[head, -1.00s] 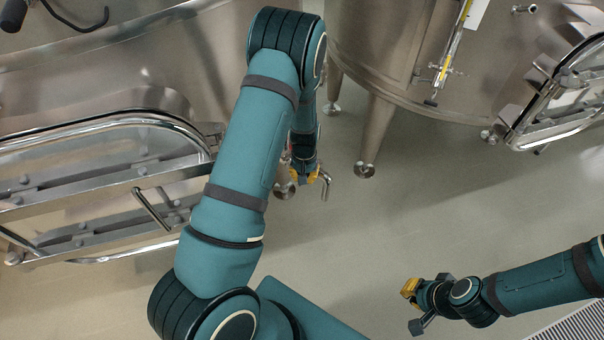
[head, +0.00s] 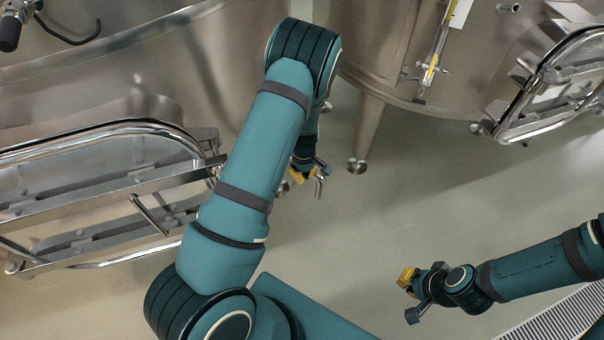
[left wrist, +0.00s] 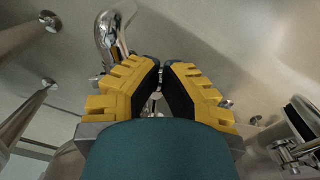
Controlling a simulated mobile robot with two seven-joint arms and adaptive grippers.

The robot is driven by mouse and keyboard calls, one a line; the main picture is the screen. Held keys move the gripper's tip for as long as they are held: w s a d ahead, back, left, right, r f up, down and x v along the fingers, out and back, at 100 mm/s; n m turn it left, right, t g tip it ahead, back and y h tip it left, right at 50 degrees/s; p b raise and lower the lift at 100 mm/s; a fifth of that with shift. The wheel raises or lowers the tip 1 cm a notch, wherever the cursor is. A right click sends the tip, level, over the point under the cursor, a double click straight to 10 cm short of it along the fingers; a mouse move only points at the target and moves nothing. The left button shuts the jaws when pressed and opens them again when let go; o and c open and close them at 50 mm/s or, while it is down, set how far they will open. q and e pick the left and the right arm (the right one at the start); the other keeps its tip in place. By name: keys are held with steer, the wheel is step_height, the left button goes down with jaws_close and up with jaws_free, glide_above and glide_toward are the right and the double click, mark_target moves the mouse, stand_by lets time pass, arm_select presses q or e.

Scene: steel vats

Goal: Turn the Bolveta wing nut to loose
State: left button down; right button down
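I cannot make out a wing nut for certain in either view. My left gripper (head: 299,178) is low beside the left vat, partly hidden behind my forearm. In the left wrist view its yellow fingers (left wrist: 160,64) are apart, with a narrow gap at the tips. A small shiny metal part (left wrist: 155,98) shows in the gap, too small to name; I cannot tell whether it touches the pads. A bent chrome pipe (left wrist: 108,38) is just beyond the left finger; a bent pipe (head: 319,188) also shows beside the gripper in the head view. My right gripper (head: 408,281) is over bare floor, its fingers unclear.
A steel vat (head: 215,60) with an open-looking oval hatch frame (head: 150,128) fills the left. A second vat (head: 400,50) on legs (head: 366,125) stands at the back right, with another hatch (head: 560,80). The middle floor is clear. A floor grating (head: 560,325) lies lower right.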

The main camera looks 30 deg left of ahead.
arm_select(q)
steer(key=shift+w+d+n, duration=0.1)
steer(key=shift+n, duration=0.6)
steer(key=c, duration=1.1)
jaws_free()
steer(key=shift+w, duration=0.1)
step_height(320, 180, up, 12)
steer(key=shift+f, duration=0.1)
